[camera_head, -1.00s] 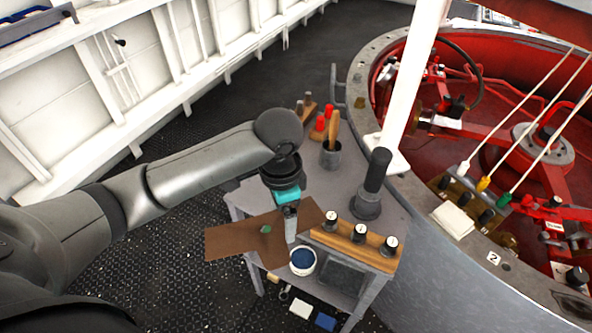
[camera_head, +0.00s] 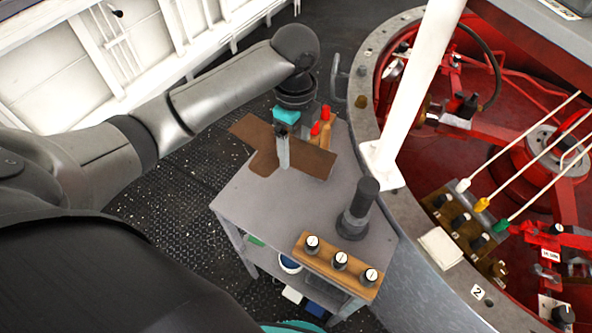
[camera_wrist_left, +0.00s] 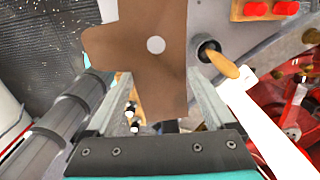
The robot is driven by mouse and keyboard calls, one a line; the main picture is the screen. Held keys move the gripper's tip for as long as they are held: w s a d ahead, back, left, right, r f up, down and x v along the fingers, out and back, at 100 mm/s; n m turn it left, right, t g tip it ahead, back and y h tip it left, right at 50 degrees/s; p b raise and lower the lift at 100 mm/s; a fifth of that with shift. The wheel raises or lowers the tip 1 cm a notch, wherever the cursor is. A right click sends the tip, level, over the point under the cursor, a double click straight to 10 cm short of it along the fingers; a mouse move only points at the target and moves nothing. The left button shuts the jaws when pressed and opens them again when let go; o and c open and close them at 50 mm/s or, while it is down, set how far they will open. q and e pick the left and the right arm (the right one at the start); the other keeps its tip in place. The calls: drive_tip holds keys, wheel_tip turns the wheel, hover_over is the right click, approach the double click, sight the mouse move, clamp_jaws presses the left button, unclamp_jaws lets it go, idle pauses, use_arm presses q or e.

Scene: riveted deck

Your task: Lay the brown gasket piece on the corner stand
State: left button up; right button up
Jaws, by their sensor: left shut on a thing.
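The brown gasket piece (camera_head: 310,158) is a flat sheet with irregular arms. It shows large in the wrist view (camera_wrist_left: 150,75), with a round hole. My left gripper (camera_head: 284,164) is shut on it, and its two fingers show on either side in the wrist view (camera_wrist_left: 155,100). The grey corner stand (camera_head: 255,205) is below and in front, its top partly bare. The piece appears over the stand's far left end, with one arm past its edge. I cannot tell its height above the top. My right gripper is not in view.
On the stand are a dark upright cylinder (camera_head: 361,205), a wooden rack with black knobs (camera_head: 338,265) and red-handled tools (camera_head: 326,115) beyond the piece. A white tub (camera_head: 290,265) is lower. The red machinery pit with its grey rim (camera_head: 400,215) borders the right.

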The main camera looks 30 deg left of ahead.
use_arm(q)
drive_tip(key=shift+w+f, duration=0.2)
drive_tip(key=shift+f, duration=0.05)
wheel_tip(320, 180, down, 8)
drive_tip(key=b, duration=0.3)
hover_over(296, 198)
wheel_tip(296, 198, down, 7)
drive_tip(key=shift+s+r, duration=0.1)
drive_tip(key=shift+r, duration=0.05)
drive_tip(key=shift+f, duration=2.35)
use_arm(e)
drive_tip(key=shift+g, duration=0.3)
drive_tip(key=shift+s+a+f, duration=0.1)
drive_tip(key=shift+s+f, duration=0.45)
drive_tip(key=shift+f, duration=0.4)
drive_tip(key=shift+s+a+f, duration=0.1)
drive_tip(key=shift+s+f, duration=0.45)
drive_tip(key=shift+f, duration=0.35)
use_arm(q)
drive_tip(key=shift+b, duration=0.3)
drive_tip(key=shift+f, duration=0.2)
drive_tip(key=o, duration=1.1)
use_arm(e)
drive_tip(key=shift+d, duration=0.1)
